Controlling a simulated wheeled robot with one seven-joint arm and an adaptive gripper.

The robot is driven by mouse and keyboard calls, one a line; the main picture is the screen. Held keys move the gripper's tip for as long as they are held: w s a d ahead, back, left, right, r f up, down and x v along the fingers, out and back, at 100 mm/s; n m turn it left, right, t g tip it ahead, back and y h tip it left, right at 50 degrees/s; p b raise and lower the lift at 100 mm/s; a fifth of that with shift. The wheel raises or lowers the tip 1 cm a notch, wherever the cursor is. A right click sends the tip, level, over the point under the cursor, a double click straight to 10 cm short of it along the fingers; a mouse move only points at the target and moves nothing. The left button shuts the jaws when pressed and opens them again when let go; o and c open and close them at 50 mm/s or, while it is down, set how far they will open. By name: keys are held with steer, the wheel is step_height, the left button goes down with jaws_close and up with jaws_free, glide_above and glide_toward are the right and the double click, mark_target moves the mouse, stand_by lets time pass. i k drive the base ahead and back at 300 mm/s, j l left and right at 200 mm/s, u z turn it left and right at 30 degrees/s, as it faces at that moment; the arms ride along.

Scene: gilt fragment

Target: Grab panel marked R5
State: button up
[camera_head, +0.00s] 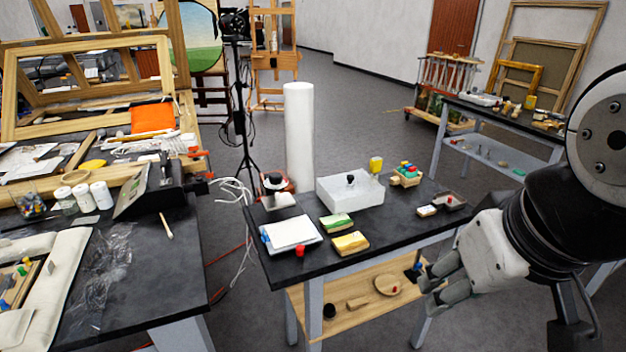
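I cannot read an R5 mark on anything in view, so I cannot tell which thing is the panel. My gripper (428,294) is at the right, in front of the small dark-topped table (300,265). Its two grey fingers stand apart with nothing visible between them. Left of my gripper, a green-and-cream block (337,222) and a yellow-topped block (350,243) lie on that table. A white sheet or pad (291,232) lies on a flat tray at its left end. Several framed pieces lean on the bench at the far left.
A white box (349,192), a tall white roll (299,135) and a red cap (299,250) are at the small table. A cluttered workbench (130,275) stands left, with cables (232,255) on the floor between. Another table (500,117) stands right. Open floor (360,105) lies behind.

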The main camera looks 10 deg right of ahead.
mark_target(334, 223)
steer(key=i+j+u, duration=0.15)
steer(key=i+u, duration=0.2)
steer(key=i, duration=0.25)
steer(key=i+u, duration=0.35)
steer(key=i, duration=0.2)
